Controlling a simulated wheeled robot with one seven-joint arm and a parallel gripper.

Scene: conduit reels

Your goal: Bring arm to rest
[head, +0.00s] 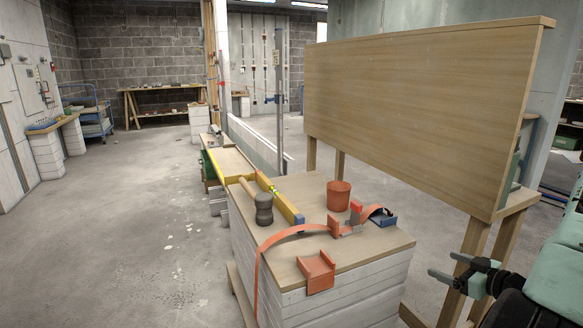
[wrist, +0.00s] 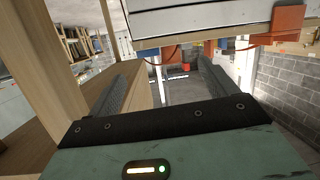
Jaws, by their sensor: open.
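My gripper (head: 447,267) is at the lower right of the head view, beside the wooden legs of the upright panel and right of the block-built bench (head: 340,290). Its two fingers are apart with nothing between them. In the wrist view the open fingers (wrist: 165,78) also show, with a gap of floor and background between them. My arm reaches in from the right edge and is partly cut off by the frame.
A tall wooden panel (head: 415,105) stands behind my gripper on wooden legs (head: 468,262). The bench top holds an orange cup (head: 338,196), a mallet (head: 264,207), a yellow level (head: 280,201), an orange strap (head: 285,236) and an orange bracket (head: 316,270). Open floor (head: 130,235) lies left.

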